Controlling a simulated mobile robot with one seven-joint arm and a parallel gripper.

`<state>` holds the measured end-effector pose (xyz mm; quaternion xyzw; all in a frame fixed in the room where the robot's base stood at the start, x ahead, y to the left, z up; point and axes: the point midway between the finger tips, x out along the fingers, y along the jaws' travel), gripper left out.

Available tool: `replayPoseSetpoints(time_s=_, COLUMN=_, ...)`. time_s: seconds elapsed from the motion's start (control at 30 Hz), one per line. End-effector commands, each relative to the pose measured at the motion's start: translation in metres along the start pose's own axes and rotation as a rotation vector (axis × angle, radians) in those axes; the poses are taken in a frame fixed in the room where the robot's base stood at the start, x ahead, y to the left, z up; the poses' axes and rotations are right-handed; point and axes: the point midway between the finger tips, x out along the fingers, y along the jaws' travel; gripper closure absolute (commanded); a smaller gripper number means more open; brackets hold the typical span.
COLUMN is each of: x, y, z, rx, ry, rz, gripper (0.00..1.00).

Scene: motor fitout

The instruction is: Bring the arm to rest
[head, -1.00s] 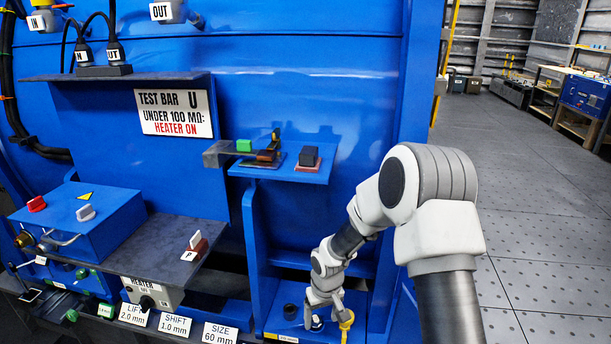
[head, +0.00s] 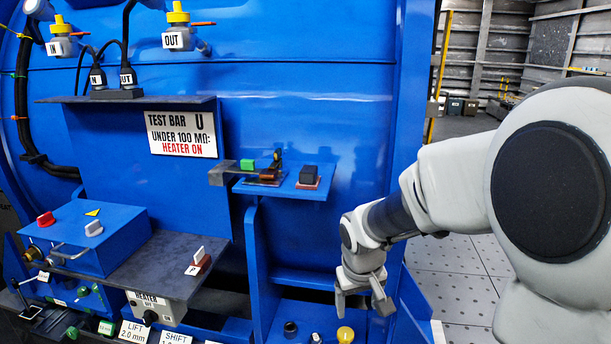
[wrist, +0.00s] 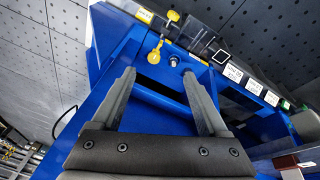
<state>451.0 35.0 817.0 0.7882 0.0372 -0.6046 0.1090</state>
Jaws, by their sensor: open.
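My gripper (head: 362,298) hangs in front of the blue cabinet (head: 330,60), above a low blue shelf. Its jaws are apart with nothing between them. In the head view a yellow knob (head: 345,335) and a dark round part (head: 290,328) stand on the shelf below it. In the wrist view the two fingers (wrist: 160,110) are spread, and a yellow tag or key (wrist: 155,52) and a small round post (wrist: 173,61) show beyond the tips. My arm reaches in from the right of the head view.
A small blue ledge (head: 310,190) with dark blocks is up and left of my gripper. A grey shelf (head: 165,262) with a red and white switch (head: 198,261) lies further left, beside a blue box (head: 125,222). Perforated floor (head: 450,270) is open at the right.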

Motion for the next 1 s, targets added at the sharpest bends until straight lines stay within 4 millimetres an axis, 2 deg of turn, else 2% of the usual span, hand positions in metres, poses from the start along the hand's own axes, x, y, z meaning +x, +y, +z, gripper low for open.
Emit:
replayPoseSetpoints(time_s=0.03, x=-0.018, y=0.005, z=0.006, rx=0.014, ry=0.017, rz=0.009, gripper=0.23)
replayPoseSetpoints(time_s=0.1, x=-0.039, y=0.01, z=0.017, rx=0.034, ry=0.033, rz=0.017, gripper=0.23)
replayPoseSetpoints(time_s=0.4, x=-0.115, y=0.022, z=0.071, rx=0.119, ry=0.106, rz=0.023, gripper=0.23)
replayPoseSetpoints(time_s=0.63, x=-0.153, y=0.021, z=0.12, rx=0.179, ry=0.167, rz=0.0, gripper=0.23)
replayPoseSetpoints(time_s=0.9, x=-0.176, y=0.012, z=0.166, rx=0.225, ry=0.228, rz=-0.044, gripper=0.23)
replayPoseSetpoints(time_s=0.93, x=-0.177, y=0.011, z=0.171, rx=0.228, ry=0.236, rz=-0.049, gripper=0.23)
replayPoseSetpoints(time_s=1.0, x=-0.201, y=0.014, z=0.164, rx=0.227, ry=0.229, rz=-0.05, gripper=0.23)
